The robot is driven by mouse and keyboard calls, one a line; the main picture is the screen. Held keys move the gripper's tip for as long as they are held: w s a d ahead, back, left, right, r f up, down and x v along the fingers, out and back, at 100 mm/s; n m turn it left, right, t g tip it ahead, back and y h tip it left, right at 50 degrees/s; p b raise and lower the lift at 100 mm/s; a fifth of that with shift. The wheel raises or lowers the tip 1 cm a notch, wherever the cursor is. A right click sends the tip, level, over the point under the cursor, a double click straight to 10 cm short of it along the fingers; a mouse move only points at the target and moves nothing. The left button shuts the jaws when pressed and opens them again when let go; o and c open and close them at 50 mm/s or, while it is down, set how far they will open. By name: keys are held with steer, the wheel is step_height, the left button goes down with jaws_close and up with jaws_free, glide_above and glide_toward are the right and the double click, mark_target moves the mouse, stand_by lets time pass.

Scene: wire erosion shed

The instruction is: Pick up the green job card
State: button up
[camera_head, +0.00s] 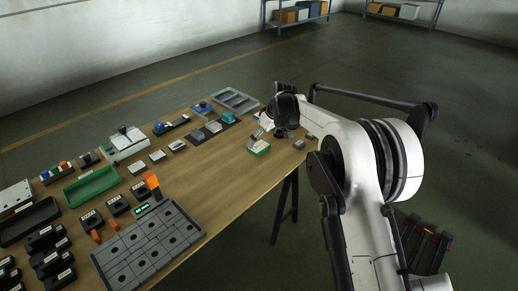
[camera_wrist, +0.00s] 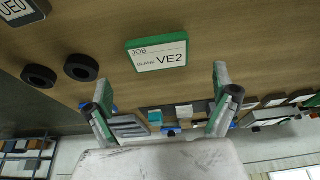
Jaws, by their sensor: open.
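The green job card (camera_head: 259,148) lies on the wooden table near its right end, below my gripper (camera_head: 264,130) in the head view. In the wrist view the card (camera_wrist: 158,53) has a white face with a green border and reads "JOB BLANK VE2". My gripper (camera_wrist: 162,88) is open and empty there, with its two fingers spread wide. The card shows beyond the fingertips, roughly between them and apart from both. In the head view my arm and wrist hide part of the gripper.
Two black rings (camera_wrist: 60,71) and a block marked "UE0" (camera_wrist: 20,10) lie left of the card in the wrist view. A grey block (camera_head: 299,144) sits near the table edge.

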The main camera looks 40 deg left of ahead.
mark_target(258, 146)
steer(key=shift+x, duration=2.6)
steer(key=shift+d, duration=0.1)
steer(key=shift+c, duration=0.5)
steer(key=c, duration=1.2)
steer(key=shift+r, duration=0.1)
